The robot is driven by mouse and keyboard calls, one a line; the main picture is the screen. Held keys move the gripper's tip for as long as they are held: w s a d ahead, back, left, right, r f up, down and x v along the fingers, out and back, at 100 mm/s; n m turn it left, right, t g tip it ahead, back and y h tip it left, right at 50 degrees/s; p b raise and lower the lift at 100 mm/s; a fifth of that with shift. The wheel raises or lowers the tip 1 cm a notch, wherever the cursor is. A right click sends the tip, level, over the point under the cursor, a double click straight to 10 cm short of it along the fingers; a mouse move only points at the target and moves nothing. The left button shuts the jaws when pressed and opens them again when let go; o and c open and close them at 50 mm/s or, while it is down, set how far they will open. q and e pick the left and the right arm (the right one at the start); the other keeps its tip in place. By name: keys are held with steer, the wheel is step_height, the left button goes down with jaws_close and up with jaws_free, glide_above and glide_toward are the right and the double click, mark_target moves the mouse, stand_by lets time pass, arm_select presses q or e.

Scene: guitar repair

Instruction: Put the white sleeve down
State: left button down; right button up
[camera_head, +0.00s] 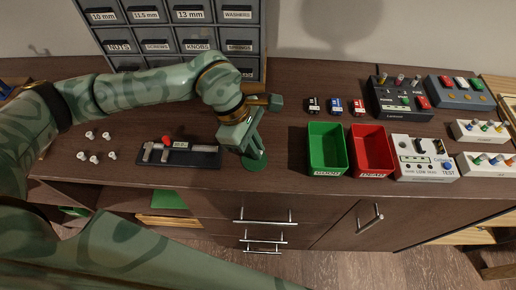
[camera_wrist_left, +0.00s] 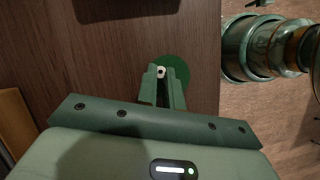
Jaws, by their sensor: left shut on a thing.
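My left gripper (camera_head: 250,148) points down at the green disc (camera_head: 257,163) near the front edge of the bench. In the left wrist view its fingers are shut on a small white sleeve (camera_wrist_left: 161,71) at the tips. The sleeve shows over the green disc (camera_wrist_left: 176,66); I cannot tell whether it touches the disc. In the head view the gripper hides the sleeve. Several similar white pieces (camera_head: 91,134) stand at the left of the bench. My right gripper is in neither view.
A black tray with a caliper-like tool (camera_head: 178,152) lies left of the gripper. A green bin (camera_head: 327,149) and a red bin (camera_head: 371,150) stand to the right, with a white tester (camera_head: 424,158) beside them. Grey labelled drawers (camera_head: 180,30) stand behind.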

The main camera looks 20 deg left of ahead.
arm_select(q)
steer(key=shift+r, duration=0.15)
